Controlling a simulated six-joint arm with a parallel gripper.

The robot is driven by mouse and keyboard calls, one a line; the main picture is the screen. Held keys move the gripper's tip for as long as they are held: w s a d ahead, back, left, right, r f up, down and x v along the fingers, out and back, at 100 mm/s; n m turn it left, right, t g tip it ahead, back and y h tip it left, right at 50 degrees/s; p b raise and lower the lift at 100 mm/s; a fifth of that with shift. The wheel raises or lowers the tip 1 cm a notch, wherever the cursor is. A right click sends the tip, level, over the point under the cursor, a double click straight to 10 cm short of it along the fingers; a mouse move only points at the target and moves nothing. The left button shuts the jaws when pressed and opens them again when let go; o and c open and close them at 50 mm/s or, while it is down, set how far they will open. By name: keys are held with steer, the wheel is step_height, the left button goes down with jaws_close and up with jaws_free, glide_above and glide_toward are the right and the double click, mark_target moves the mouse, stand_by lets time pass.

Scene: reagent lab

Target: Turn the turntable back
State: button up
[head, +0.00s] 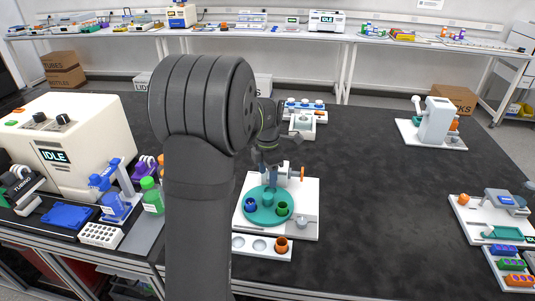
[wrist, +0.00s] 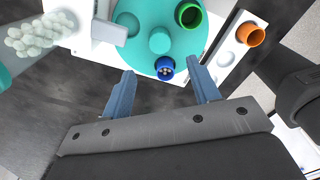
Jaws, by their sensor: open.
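The turntable is a round teal disc (head: 262,220) on a white base plate (head: 309,190), with a teal knob (head: 268,198) at its centre. A blue cup (head: 251,204) and a green cup (head: 283,209) stand on the disc. In the wrist view the disc (wrist: 137,18) is at the top, with the knob (wrist: 160,41), the blue cup (wrist: 165,68) and the green cup (wrist: 188,14). My gripper (head: 268,170) is over the disc's far side; its fingers (wrist: 160,68) are apart and empty, with the blue cup between the tips in that picture. Contact cannot be told.
An orange cup (head: 281,245) sits in a white strip (head: 239,242) in front of the turntable. A white machine (head: 70,140), a green-capped bottle (head: 151,197) and a rack stand at left. White stations stand at right. The black bench between is clear.

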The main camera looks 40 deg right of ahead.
step_height(320, 180, up, 8)
glide_above(267, 195)
steer(key=shift+s, duration=0.15)
stand_by(0.5)
step_height(267, 195, down, 18)
steer(key=shift+r, duration=0.25)
stand_by(0.3)
